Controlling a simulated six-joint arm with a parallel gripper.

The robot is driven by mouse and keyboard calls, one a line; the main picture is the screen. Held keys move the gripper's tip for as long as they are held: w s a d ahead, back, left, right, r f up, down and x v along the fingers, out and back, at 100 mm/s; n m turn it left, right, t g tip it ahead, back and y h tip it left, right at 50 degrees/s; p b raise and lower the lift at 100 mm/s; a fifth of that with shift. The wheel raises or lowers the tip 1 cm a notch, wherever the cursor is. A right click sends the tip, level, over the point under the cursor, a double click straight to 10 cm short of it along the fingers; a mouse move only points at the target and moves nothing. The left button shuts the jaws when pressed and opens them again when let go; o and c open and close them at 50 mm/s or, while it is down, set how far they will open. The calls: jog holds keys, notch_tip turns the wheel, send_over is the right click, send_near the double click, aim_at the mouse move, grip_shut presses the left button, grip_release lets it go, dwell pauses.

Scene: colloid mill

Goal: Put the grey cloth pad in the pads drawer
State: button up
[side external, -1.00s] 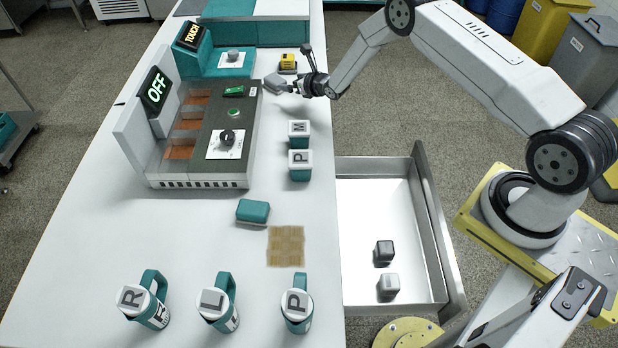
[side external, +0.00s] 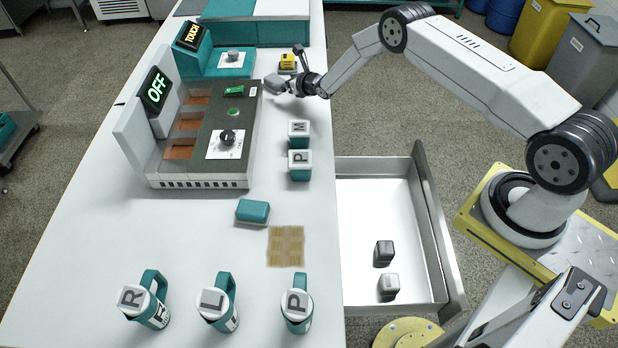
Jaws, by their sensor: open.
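A small grey pad (side external: 273,84) lies on the white table just right of the mill's far end. My gripper (side external: 287,87) is low at its right edge, with the jaws open. The fingers are small and partly cover the pad, so I cannot tell whether they touch it or straddle it. An open drawer (side external: 372,215) stands out from the table's right side. A dark grey block (side external: 384,252) and a lighter grey block (side external: 389,286) sit near its front end, and the rest of its floor is bare.
A yellow item (side external: 288,62) on a dark base stands just behind my gripper. Two teal jars (side external: 299,134) (side external: 300,165) stand nearer. A teal sponge-like block (side external: 253,211), a tan mat (side external: 286,246) and three lettered mugs (side external: 297,309) occupy the front. The mill (side external: 225,140) reads OFF.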

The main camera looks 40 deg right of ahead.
aim_at(278, 80)
jog(key=shift+x, duration=1.95)
jog(key=shift+a+f, duration=0.1)
jog(key=shift+c, duration=0.2)
jog(key=c, duration=1.3)
jog(key=shift+r, duration=0.25)
